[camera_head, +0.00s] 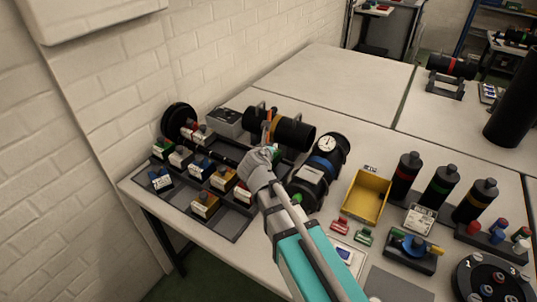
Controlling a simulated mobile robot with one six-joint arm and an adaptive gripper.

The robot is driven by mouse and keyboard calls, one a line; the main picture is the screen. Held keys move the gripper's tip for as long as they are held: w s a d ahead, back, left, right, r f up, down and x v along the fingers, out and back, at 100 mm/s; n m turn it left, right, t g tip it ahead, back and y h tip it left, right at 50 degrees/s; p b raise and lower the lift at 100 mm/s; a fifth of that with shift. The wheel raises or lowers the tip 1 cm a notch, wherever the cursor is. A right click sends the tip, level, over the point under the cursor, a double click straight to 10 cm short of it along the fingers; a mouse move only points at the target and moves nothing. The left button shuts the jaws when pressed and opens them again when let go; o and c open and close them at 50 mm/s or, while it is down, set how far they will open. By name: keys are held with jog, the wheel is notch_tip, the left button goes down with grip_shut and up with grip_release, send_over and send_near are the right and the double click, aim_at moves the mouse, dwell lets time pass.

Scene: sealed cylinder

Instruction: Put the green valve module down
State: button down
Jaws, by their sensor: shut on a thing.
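My gripper (266,152) is at the centre of the view, above the right part of the dark compartment tray (232,224).
A black cylinder (294,132) with an orange band lies just behind my gripper. A yellow bin (367,195) and upright bottles (440,185) are further right.

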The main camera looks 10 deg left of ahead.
jog(key=shift+s+f+b, duration=0.15)
jog(key=shift+f+b, duration=0.5)
jog(key=shift+f, duration=0.2)
jog(key=shift+f+b, duration=0.4)
jog(key=shift+d+f+b, duration=0.1)
jog(key=shift+f+b, duration=0.2)
jog(key=shift+c, duration=1.8)
grip_release()
jog(key=shift+r, duration=0.15)
